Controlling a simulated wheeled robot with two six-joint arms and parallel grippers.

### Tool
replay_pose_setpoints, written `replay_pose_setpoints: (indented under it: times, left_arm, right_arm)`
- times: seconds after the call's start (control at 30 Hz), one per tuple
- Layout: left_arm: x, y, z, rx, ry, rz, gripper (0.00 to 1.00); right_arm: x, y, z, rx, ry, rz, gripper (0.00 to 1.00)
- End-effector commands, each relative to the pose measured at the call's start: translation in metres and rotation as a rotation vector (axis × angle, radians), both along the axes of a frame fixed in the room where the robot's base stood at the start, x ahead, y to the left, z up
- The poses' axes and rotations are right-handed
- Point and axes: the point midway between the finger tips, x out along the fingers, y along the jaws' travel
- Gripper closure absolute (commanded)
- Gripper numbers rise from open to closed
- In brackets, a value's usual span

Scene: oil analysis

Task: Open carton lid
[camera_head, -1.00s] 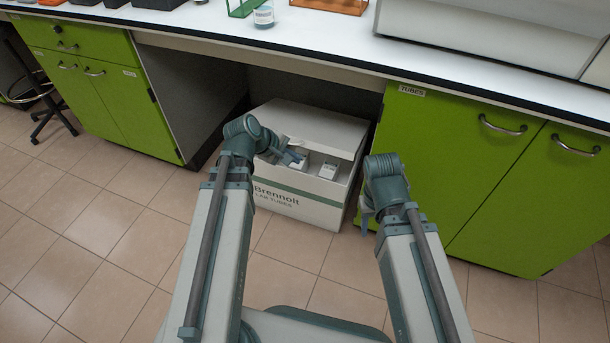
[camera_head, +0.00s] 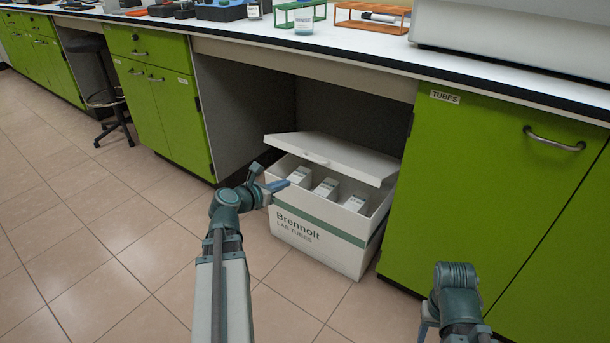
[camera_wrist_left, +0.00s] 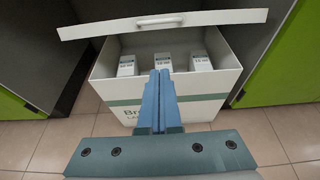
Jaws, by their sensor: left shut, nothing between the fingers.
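The white carton (camera_head: 317,245) marked "Brennolt LAB TUBES" stands on the floor in the recess under the bench. Its lid (camera_head: 335,155) is partly raised, tilted up toward the back, so the front of the carton is open. Several small white boxes (camera_head: 326,189) show inside. My left gripper (camera_head: 283,185) is at the carton's front left, by the rim, its fingers closed with nothing between them. In the left wrist view the shut fingers (camera_wrist_left: 161,100) point at the carton, with the lid (camera_wrist_left: 160,22) above and beyond. My right arm shows at lower right; its fingers are mostly hidden.
Green cabinets flank the recess: one on the left (camera_head: 165,110), one marked "TUBES" (camera_head: 440,190) close to the carton's right side. The bench top (camera_head: 350,48) overhangs above. The tiled floor (camera_head: 110,245) in front is clear. A stool (camera_head: 103,95) stands far left.

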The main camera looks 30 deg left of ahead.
Motion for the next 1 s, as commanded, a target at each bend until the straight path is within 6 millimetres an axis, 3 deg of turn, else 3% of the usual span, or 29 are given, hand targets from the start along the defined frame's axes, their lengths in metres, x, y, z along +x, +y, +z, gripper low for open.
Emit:
replay_pose_setpoints:
  times: [0.17,0.57,0.6,0.7,1.0]
  left_arm:
    - [0.022,-0.001,-0.01,0.002,0.001,-0.005,1.0]
    - [0.099,-0.007,-0.038,0.004,0.002,-0.006,1.0]
    - [0.1,-0.008,-0.023,0.004,0.002,-0.005,1.0]
    - [0.105,-0.008,-0.012,0.004,0.002,-0.005,1.0]
    - [0.115,-0.009,0.0,0.003,0.002,-0.004,1.0]
  right_arm:
    - [0.0,0.0,-0.009,0.0,0.0,0.0,0.5]
    - [0.0,0.0,-0.038,0.0,-0.001,0.0,0.5]
    - [0.0,0.0,-0.023,0.0,-0.001,0.0,0.5]
    - [0.0,0.0,-0.011,0.0,-0.001,0.0,0.5]
    - [0.0,0.0,0.0,0.0,0.0,0.0,0.5]
